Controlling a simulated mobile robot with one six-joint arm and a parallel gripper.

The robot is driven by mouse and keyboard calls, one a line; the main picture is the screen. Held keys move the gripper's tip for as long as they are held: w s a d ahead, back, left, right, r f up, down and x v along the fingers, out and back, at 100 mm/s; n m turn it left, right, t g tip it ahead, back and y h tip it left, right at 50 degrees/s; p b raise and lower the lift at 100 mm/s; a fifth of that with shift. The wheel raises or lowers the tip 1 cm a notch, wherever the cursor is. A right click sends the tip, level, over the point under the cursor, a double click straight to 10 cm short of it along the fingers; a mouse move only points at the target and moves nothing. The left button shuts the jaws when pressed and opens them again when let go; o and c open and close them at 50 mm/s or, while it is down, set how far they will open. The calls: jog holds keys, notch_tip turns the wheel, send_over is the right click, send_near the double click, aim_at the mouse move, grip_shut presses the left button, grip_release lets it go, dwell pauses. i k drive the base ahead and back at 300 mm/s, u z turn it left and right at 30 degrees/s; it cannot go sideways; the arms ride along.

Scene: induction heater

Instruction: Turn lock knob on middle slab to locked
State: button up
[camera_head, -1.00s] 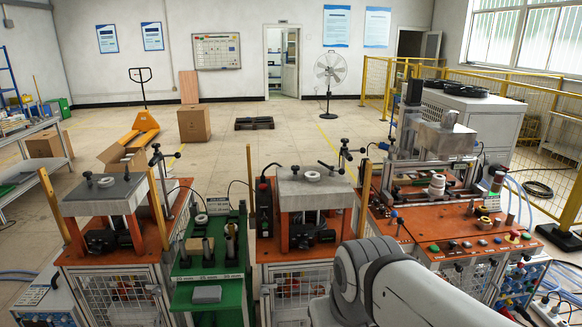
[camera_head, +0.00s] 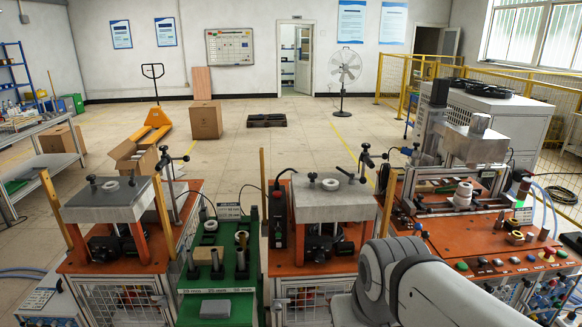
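The middle slab (camera_head: 342,205) is a thick grey plate on orange posts, at the middle of the view. On its top are a small black knob (camera_head: 312,177) at the left, a white ring (camera_head: 330,184) in the centre and a black bar handle (camera_head: 346,173) toward the back right. The handle slants down to the right. I cannot tell which of these is the lock knob or whether it is locked. My white arm is at the lower right, in front of the middle station. My gripper is out of view.
A similar grey slab (camera_head: 107,203) with black knobs stands at the left. A green stand (camera_head: 244,284) with black posts is between the two stations. The orange machine bench (camera_head: 481,240) fills the right. Thin yellow posts rise beside the slabs. Open floor lies behind.

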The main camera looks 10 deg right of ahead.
aim_at(312, 176)
jog(key=i, duration=1.15)
jog(key=z, duration=0.05)
